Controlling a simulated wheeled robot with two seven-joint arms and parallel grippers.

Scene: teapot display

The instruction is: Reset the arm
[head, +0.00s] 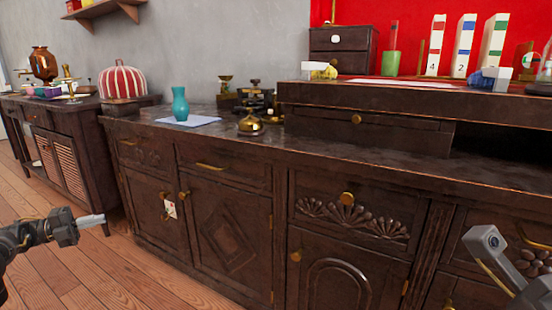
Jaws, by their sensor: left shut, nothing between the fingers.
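My left arm comes in low at the left edge, and its gripper (91,220) is shut and empty. It hangs over the wooden floor in front of the cabinets, apart from everything. A grey part of my right arm shows at the lower right, in front of the long cabinet; I do not see its fingers. The dark carved cabinet (230,225) fills the middle and right. A turquoise vase (180,104) stands upright on a pale blue cloth (205,121) on its top.
A brass bell (250,125) stands near the cabinet's front edge. The wooden floor (100,270) is clear at lower left.

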